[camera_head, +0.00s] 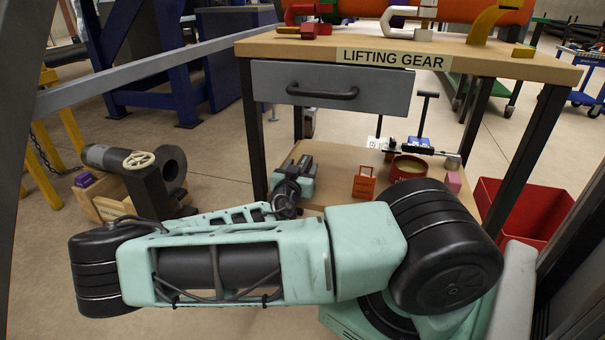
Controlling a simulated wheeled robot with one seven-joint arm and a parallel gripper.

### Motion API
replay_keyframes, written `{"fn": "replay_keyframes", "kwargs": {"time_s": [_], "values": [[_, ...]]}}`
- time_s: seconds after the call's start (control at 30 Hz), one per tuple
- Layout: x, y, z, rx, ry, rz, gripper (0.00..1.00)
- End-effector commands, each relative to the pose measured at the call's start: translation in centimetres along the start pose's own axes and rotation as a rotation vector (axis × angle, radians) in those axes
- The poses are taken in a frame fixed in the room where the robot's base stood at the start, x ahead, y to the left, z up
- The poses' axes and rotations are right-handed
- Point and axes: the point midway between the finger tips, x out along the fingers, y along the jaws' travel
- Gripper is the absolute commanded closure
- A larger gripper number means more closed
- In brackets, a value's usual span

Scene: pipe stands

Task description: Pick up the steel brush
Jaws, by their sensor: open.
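I cannot make out a steel brush for certain in the head view; it may be hidden or too small to tell. My gripper (304,162) is at the far end of my teal and black arm, small and partly hidden by my own wrist. It is over the left part of the wooden lower shelf (335,198) of the bench, under the drawer. I see nothing held in it, and its fingertips are hard to make out.
The bench top (290,48), labelled LIFTING GEAR, and its grey drawer (330,90) overhang the shelf. On the shelf are an orange tag-like piece (364,184), a red tin (408,168), a blue tool (419,145) and a pink block (453,182). A red bin (530,207) stands right.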

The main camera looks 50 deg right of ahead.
Motion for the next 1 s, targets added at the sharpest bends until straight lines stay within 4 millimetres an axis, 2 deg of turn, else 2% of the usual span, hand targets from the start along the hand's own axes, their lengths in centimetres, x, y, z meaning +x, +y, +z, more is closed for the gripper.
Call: {"fn": "replay_keyframes", "kwargs": {"time_s": [0.07,0.1,0.27,0.67,1.0], "values": [[0.0,0.0,0.0,0.0,0.0,0.0,0.44],[0.0,0.0,0.0,0.0,0.0,0.0,0.49],[0.0,0.0,0.0,0.0,0.0,0.0,0.93],[-0.1,0.0,-0.4,0.001,0.0,0.0,0.93],[0.0,0.1,-4.1,0.002,-0.001,0.002,0.93]]}}
